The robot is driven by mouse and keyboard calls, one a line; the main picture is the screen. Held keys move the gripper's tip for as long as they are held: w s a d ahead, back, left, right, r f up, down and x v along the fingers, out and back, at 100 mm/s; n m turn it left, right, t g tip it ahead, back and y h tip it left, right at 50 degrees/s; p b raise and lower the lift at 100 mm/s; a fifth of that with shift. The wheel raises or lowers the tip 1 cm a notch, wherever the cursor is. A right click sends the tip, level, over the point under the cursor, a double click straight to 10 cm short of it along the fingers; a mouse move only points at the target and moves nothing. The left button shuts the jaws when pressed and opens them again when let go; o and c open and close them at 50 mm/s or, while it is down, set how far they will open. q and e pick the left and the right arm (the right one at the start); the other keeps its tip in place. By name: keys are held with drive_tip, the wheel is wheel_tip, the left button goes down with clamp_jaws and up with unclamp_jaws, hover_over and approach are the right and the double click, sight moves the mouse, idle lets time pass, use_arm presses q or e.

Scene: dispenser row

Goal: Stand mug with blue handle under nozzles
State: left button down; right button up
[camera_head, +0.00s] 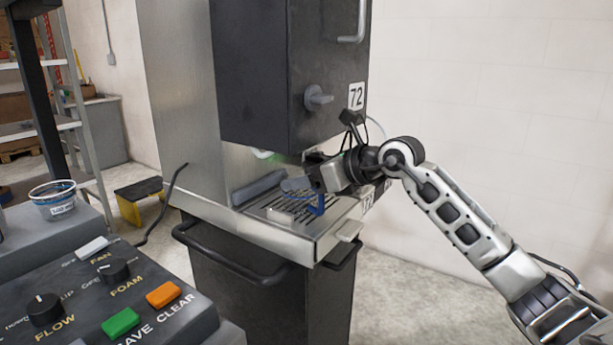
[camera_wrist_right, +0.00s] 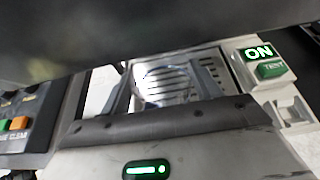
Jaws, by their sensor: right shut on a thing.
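The mug shows in the head view mainly by its blue handle (camera_head: 317,207), low over the slotted drip tray (camera_head: 327,240) of the dispenser. Its body is mostly hidden by my gripper or hard to make out there. In the right wrist view a round, see-through mug rim (camera_wrist_right: 166,84) sits between the fingers, with tray slats behind it. My right gripper (camera_head: 298,184) is shut on the mug under the dark dispenser housing (camera_head: 258,85). I cannot tell whether the mug's base touches the tray. The nozzles are hidden by the housing. My left gripper is out of view.
A control panel (camera_head: 105,300) with knobs and coloured buttons fills the lower left, with a tub (camera_head: 54,200) behind it. A black handrail (camera_head: 235,260) runs below the tray. A lit ON sign (camera_wrist_right: 258,52) shows beside the tray.

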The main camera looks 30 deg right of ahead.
drive_tip(key=shift+f, duration=0.25)
drive_tip(key=o, duration=1.2)
